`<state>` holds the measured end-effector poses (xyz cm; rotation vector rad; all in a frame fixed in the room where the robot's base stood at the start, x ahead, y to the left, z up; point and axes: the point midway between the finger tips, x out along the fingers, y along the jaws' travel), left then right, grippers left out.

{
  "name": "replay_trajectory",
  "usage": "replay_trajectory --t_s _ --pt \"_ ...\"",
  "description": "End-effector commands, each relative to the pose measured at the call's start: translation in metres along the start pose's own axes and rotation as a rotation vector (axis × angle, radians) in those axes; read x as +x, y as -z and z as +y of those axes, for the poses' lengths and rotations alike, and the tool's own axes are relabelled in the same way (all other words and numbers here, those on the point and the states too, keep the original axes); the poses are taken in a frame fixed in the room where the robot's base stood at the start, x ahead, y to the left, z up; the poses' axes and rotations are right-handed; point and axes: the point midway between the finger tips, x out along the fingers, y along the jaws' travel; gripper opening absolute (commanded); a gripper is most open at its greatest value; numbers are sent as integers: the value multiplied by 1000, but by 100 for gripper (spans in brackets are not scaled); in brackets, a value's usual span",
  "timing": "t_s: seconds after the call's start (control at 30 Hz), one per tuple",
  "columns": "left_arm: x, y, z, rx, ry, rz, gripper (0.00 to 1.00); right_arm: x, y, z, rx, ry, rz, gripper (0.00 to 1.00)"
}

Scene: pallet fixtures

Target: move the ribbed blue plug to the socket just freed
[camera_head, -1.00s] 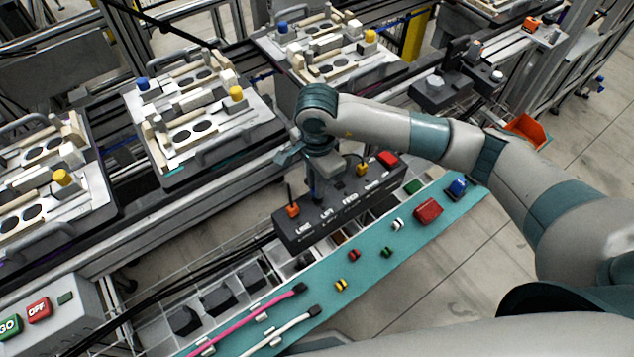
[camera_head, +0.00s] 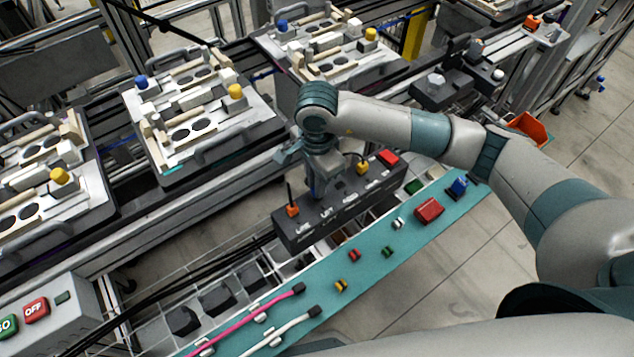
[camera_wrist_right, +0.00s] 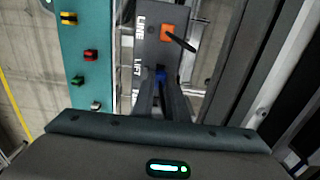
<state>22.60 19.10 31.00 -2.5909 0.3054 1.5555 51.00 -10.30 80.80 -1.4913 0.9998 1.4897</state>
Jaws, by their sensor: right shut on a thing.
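The dark socket box (camera_head: 345,213) carries a row of labelled places. My right gripper (camera_head: 318,196) points down over it, beside the LIFT label. In the right wrist view, its fingertips (camera_wrist_right: 161,92) are shut on a small blue plug (camera_wrist_right: 160,75). The fingers hide most of the plug, so I cannot see its ribs or tell whether it is seated in a socket. An orange plug (camera_head: 292,210) with a black stalk stands at LINE; it also shows in the wrist view (camera_wrist_right: 167,33). A yellow plug (camera_head: 362,168) stands farther right on the box. My left gripper is out of view.
A red part (camera_head: 388,158) sits at the box's right end. The teal strip (camera_head: 375,275) in front holds small coloured pieces, a red block (camera_head: 429,210), a blue block (camera_head: 457,187), and pink and white cables. Pallet fixtures (camera_head: 200,125) stand behind.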

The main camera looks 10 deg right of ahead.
Motion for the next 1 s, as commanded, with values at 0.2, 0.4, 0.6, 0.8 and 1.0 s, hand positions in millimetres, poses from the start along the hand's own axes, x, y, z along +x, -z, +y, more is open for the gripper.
replay_trajectory --t_s 0.2,0.4,0.6,0.8,1.0 --pt "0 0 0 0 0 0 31 0 0 0 0 0 0 0" --pt "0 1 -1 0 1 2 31 0 0 0 0 0 0 0" --pt "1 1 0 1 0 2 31 0 0 0 0 0 0 0" --pt "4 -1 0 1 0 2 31 0 0 0 0 1 0 0" --pt "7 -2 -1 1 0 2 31 0 0 0 0 0 0 0"
